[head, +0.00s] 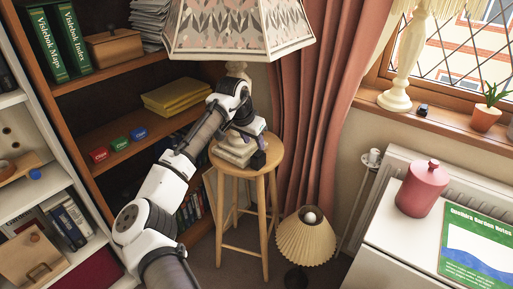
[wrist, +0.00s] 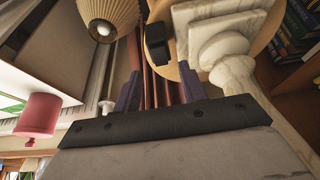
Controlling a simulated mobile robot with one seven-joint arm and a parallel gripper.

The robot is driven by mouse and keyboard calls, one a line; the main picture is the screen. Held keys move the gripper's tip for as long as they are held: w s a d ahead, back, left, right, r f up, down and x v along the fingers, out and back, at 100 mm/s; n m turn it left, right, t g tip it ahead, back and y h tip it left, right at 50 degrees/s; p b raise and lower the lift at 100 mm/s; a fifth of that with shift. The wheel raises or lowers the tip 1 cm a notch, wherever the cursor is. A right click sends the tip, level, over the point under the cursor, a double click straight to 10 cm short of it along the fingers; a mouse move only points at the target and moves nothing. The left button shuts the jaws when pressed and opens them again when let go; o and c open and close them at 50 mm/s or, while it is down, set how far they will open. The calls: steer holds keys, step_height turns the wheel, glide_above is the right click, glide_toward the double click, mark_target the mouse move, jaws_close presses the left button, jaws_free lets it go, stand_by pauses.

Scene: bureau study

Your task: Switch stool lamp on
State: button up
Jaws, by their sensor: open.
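The stool lamp has a large patterned shade (head: 240,30) and a pale marble base (head: 236,152) on a round wooden stool (head: 268,160). No glow shows on its shade. A small black block (head: 258,160), which looks like a switch, lies beside the base near the stool's edge. In the wrist view the block (wrist: 157,42) lies beyond the fingertips, apart from them, left of the marble base (wrist: 222,50). My gripper (wrist: 160,85) is open and empty, and in the head view it (head: 256,128) is just above the block. My arm hides part of the lamp's stem.
A pleated lamp (head: 305,240) stands on the floor right of the stool. Another lamp (head: 400,75) and a potted plant (head: 486,115) are on the windowsill. A bookcase (head: 120,140) stands left and a curtain (head: 315,100) hangs behind. A red canister (head: 422,188) stands on a white surface.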

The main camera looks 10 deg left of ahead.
mark_target(258, 152)
steer(key=shift+x, duration=2.3)
steer(key=shift+c, duration=0.3)
jaws_close()
steer(key=p, duration=0.2)
steer(key=r+p, duration=0.1)
steer(key=p, duration=0.1)
steer(key=shift+w+d+r+g, duration=0.1)
steer(key=shift+w+d+g, duration=0.1)
steer(key=shift+w+g, duration=0.1)
steer(key=g+p, duration=0.1)
steer(key=p, duration=0.2)
steer(key=shift+w+y+p, duration=0.15)
steer(key=shift+y+p, duration=0.15)
steer(key=shift+y, duration=0.1)
steer(key=shift+f+g+p, duration=0.3)
steer(key=shift+g+p, duration=0.3)
steer(key=shift+p, duration=0.05)
